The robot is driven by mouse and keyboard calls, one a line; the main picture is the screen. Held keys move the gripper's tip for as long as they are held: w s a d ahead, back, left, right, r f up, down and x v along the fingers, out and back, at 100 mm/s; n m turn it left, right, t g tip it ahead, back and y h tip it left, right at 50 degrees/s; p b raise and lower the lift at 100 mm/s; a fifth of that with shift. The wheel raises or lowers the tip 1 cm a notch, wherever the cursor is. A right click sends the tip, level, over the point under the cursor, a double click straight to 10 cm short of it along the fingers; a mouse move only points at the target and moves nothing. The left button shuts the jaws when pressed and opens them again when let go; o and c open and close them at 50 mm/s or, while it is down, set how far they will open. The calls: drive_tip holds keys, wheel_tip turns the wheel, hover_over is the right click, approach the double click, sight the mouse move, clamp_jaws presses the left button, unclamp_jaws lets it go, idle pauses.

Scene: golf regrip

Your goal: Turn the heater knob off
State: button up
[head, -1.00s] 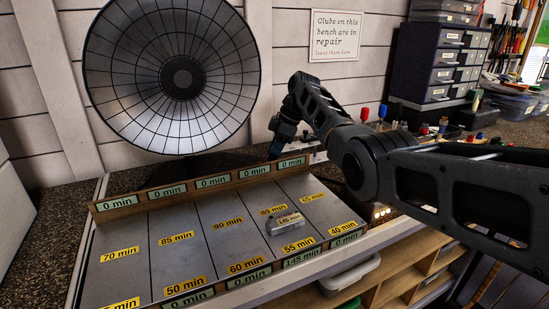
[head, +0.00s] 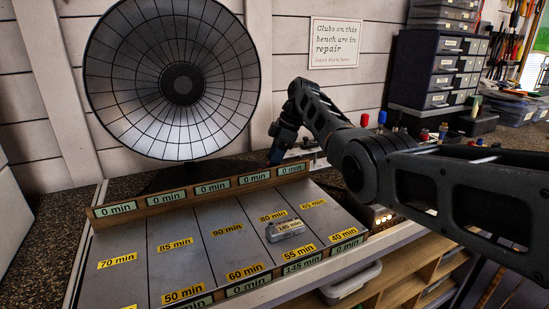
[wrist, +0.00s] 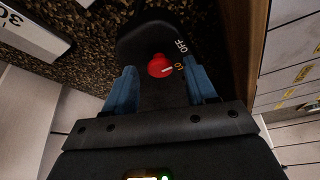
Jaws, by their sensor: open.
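The heater (head: 182,84) is a large round dish with a wire grille, standing behind the bench strip in the head view. In the wrist view, its red knob (wrist: 160,65) sits on a dark base (wrist: 150,35). White "OFF" lettering is to the right of the knob, and a white mark on the knob points at a yellow label. My gripper (wrist: 161,80) is open, with a blue finger on each side of the knob; I cannot tell whether they touch it. In the head view my gripper (head: 273,156) is at the right of the heater, and the knob is hidden there.
A sectioned metal tray (head: 120,285) with minute labels lies in front, bordered by wooden strips. Drawer cabinets (head: 437,68) and coloured knobs stand at right. A wall sign (head: 336,43) hangs behind.

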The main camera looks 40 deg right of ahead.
drive_tip(key=v, duration=0.7)
drive_tip(key=shift+d+r+b, duration=0.2)
drive_tip(key=shift+r+b, duration=0.15)
drive_tip(key=shift+b, duration=0.1)
drive_tip(key=shift+s, duration=0.1)
